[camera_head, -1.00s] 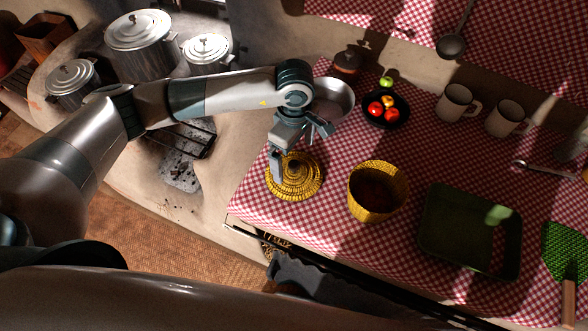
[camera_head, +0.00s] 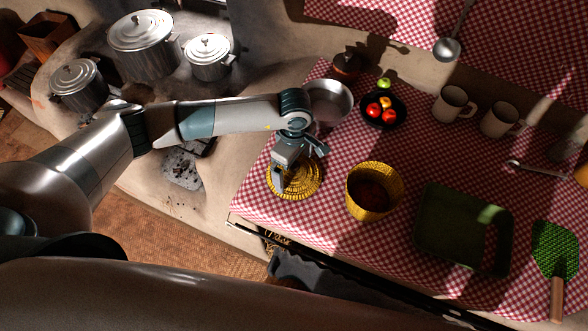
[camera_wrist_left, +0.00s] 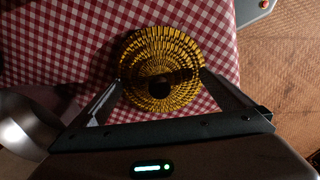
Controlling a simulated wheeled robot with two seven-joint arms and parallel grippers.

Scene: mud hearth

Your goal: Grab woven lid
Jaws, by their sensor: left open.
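The woven lid (camera_head: 310,186) is a round yellow coiled disc lying on the red-checked cloth near the table's left end. In the left wrist view the woven lid (camera_wrist_left: 160,50) shows concentric rings and a dark round centre. My left gripper (camera_head: 284,184) is directly over the lid and hides part of it. In the wrist view my left gripper (camera_wrist_left: 161,82) is open, with its fingertips apart at the two sides of the lid's near part. I cannot tell whether they touch it. My right gripper is not in view.
A yellow woven basket (camera_head: 358,197) stands just right of the lid. A metal bowl (camera_head: 345,92) and a dark bowl (camera_head: 370,121) of fruit are behind. A green tray (camera_head: 425,249) lies to the right. Pots (camera_head: 141,49) stand on the hearth at left.

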